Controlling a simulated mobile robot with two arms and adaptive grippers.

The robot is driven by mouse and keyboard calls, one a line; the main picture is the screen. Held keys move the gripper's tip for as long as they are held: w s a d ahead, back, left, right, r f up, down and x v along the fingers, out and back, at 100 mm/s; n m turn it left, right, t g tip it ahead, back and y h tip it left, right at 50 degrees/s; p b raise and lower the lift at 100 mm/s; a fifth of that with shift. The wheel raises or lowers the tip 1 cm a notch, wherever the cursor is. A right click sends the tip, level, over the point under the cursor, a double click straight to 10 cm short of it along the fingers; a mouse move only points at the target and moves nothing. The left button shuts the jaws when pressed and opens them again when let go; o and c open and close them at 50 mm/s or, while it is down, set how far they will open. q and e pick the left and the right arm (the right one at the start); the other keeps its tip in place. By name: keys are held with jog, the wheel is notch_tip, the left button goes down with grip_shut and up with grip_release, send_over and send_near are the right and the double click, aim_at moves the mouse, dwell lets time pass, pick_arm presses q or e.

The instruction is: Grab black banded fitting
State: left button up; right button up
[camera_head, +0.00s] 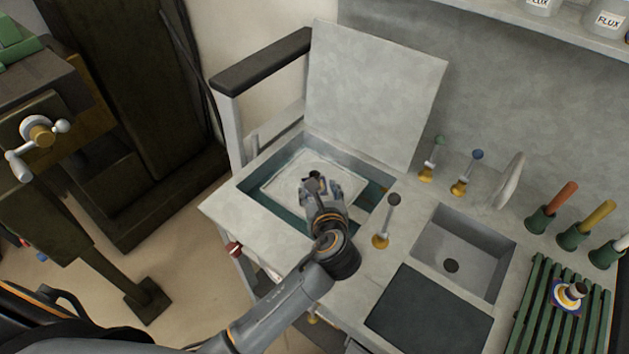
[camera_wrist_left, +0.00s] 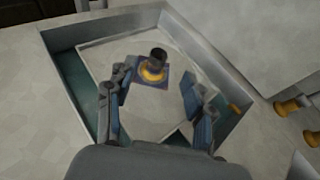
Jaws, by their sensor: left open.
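In the left wrist view, a fitting (camera_wrist_left: 157,58) with a black upper part and a yellow band below stands upright on a blue square base. It rests on a pale flat panel (camera_wrist_left: 105,55) inside a teal-walled basin. My left gripper (camera_wrist_left: 158,84) is open, its two fingers apart, with the fitting just beyond and between their tips. Nothing is between the finger pads. In the head view my left gripper (camera_head: 318,190) reaches down into the basin (camera_head: 262,178) and mostly hides the fitting. My right gripper is not in view.
The basin's raised lid (camera_head: 375,95) stands behind it. A knobbed lever (camera_head: 387,222) rises close to the right of my arm. A dark mat (camera_head: 428,315) covers the front counter.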

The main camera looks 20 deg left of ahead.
aim_at(315, 176)
pick_arm(q)
jog(key=x, duration=0.3)
jog(key=shift+w+a+f, duration=0.1)
jog(key=shift+w+f, duration=0.05)
jog(key=shift+w, duration=0.05)
jog(key=x, duration=0.2)
jog(key=shift+w+a+f, duration=0.1)
jog(key=shift+w+f, duration=0.15)
jog(key=shift+w+a+f, duration=0.15)
jog(key=shift+w, duration=0.15)
jog(key=c, duration=1.1)
grip_shut()
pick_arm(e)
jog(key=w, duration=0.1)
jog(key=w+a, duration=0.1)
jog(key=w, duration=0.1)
